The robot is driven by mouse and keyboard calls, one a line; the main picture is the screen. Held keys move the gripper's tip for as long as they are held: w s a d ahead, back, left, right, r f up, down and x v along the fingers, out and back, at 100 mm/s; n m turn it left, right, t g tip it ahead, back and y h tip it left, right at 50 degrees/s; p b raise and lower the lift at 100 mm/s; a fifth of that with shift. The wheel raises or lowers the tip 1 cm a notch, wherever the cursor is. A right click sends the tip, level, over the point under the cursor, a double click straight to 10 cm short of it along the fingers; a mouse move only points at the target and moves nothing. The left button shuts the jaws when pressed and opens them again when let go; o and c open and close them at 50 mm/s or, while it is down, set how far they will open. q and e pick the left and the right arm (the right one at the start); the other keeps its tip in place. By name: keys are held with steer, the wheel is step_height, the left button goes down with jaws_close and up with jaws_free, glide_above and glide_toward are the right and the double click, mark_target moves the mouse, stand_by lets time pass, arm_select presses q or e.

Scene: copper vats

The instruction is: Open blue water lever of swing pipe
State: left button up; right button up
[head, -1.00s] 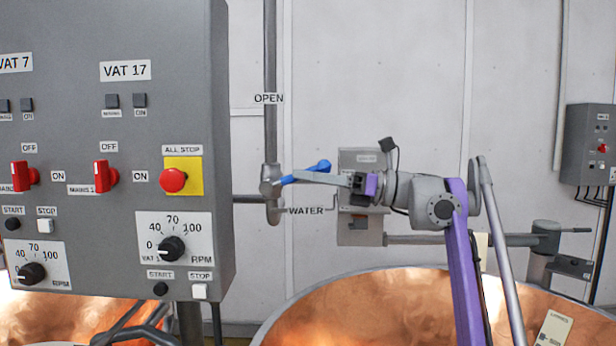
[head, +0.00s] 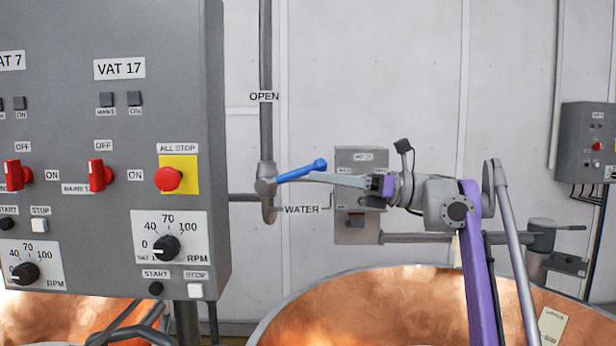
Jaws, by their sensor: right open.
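The blue water lever (head: 302,172) sticks out to the right from a grey valve (head: 267,186) on a vertical pipe and tilts slightly up to a rounded end. An "OPEN" label (head: 264,96) is above it on the pipe and a "WATER" label (head: 301,209) below it. My right gripper (head: 322,179) comes in from the right, its fingers pointing left just under the lever. It is open; whether a finger touches the lever I cannot tell. My left gripper is not in view.
A grey control panel (head: 118,215) with switches and a red ALL STOP button (head: 168,180) fills the left side. A copper vat (head: 380,310) lies below my right arm. A horizontal swing pipe (head: 450,238) runs behind the arm. A grey box (head: 358,160) is on the wall.

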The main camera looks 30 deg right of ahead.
steer(key=v, duration=0.7)
steer(key=shift+s+d, duration=0.1)
steer(key=shift+c, duration=0.3)
